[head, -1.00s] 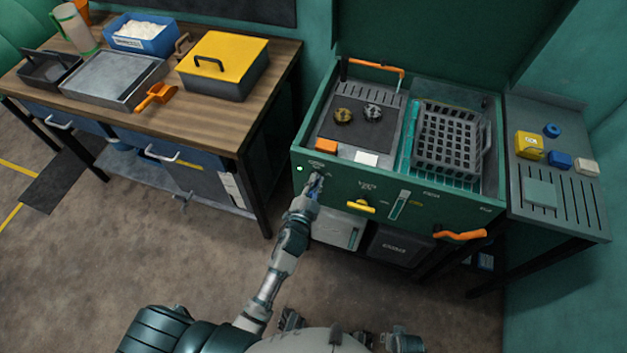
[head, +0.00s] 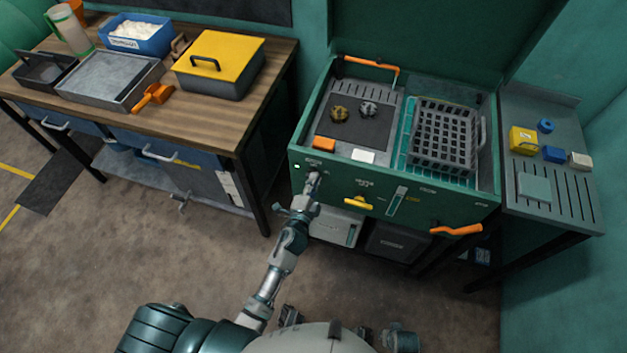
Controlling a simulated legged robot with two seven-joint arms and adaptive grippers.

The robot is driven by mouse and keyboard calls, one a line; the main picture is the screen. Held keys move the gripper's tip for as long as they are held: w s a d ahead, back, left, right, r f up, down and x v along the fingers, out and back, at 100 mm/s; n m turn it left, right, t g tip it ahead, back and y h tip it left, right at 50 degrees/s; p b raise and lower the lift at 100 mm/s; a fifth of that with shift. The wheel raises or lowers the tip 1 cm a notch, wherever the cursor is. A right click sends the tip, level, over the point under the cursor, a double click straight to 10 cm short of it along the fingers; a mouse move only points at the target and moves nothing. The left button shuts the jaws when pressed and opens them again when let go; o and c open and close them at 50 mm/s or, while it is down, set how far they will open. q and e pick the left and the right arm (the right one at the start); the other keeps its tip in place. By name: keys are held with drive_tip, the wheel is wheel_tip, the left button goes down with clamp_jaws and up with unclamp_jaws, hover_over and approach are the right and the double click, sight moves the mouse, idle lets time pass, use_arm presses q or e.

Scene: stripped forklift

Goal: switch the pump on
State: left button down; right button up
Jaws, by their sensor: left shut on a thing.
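The green washing machine (head: 440,192) has a front panel with a small light (head: 297,166) at its left end. My left gripper (head: 313,182) is at this panel, just right of and below the light. It is shut on a small control, probably the pump switch, which the fingers mostly hide. I cannot read the small label above it or tell the switch's position.
A yellow handle (head: 358,203), a level gauge (head: 397,201) and an orange handle (head: 456,230) sit right of my gripper. A black basket (head: 445,137) stands in the tub. A wooden bench (head: 215,125) is to the left. The floor between is open.

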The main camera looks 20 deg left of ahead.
use_arm(q)
drive_tip(key=shift+d+f, duration=0.15)
drive_tip(key=shift+f, duration=0.1)
drive_tip(key=c, duration=1.2)
unclamp_jaws()
drive_tip(key=shift+c, duration=0.2)
drive_tip(key=s, duration=1.2)
